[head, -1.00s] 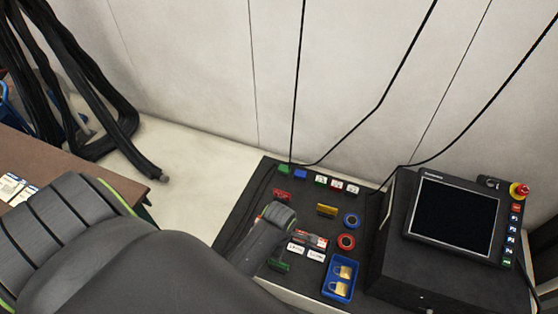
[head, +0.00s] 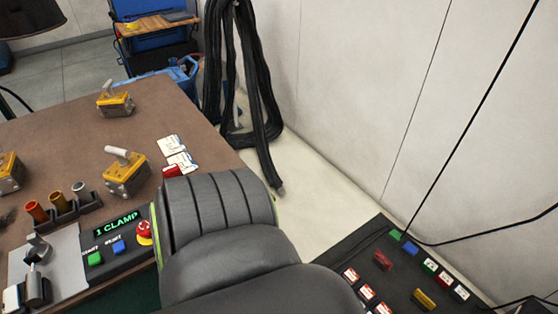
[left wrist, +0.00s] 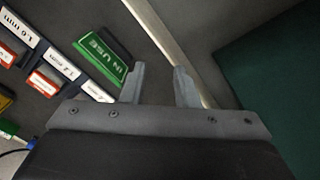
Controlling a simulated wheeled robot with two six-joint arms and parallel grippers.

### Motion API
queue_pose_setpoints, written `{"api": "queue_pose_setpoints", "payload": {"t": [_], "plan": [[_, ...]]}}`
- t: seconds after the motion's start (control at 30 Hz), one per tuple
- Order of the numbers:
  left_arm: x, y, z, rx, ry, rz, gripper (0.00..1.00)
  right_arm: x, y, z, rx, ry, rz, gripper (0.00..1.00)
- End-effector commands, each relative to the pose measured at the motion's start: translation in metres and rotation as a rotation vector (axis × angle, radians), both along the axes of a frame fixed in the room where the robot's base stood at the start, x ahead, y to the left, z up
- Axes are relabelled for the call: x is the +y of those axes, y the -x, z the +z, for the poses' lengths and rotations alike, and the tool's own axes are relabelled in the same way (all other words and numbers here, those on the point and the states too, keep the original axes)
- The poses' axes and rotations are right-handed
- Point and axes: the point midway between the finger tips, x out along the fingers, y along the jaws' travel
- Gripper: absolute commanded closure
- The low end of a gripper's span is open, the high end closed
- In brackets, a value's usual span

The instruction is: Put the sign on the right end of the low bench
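In the left wrist view a green sign (left wrist: 101,62) reading "IN USE" rests on a dark surface, just left of my left gripper. My left gripper (left wrist: 158,78) is open, with nothing between its fingers; its left fingertip is close to the sign's end, and I cannot tell whether they touch. In the head view my arm hides the sign and the left gripper. A low dark-topped bench (head: 374,245) shows at the lower right, partly cut off by the frame. My right gripper is not in view.
A brown table (head: 75,135) at left holds yellow clamps (head: 126,172), a button box (head: 118,240) and cards (head: 174,145). Black hoses (head: 255,100) hang by the wall. Small blocks and tags (head: 430,265) lie on the dark bench. White labels (left wrist: 58,62) lie left of the sign.

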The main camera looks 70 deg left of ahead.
Motion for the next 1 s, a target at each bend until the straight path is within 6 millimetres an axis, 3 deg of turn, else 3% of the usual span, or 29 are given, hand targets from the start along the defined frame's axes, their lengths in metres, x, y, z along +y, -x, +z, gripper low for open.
{"api": "queue_pose_setpoints", "payload": {"t": [0.2, 0.4, 0.5, 1.0], "plan": [[0.022, 0.065, -0.048, 0.001, -0.044, -0.469, 0.72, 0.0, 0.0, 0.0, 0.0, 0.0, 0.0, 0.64], [0.036, 0.114, -0.074, -0.001, -0.084, -0.82, 0.72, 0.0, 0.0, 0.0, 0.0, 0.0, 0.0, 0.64], [0.04, 0.129, -0.08, 0.0, -0.098, -0.924, 0.72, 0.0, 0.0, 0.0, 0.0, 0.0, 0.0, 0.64], [0.043, 0.136, -0.083, -0.001, -0.109, -0.994, 0.72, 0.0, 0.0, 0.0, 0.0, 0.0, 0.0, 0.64]]}}
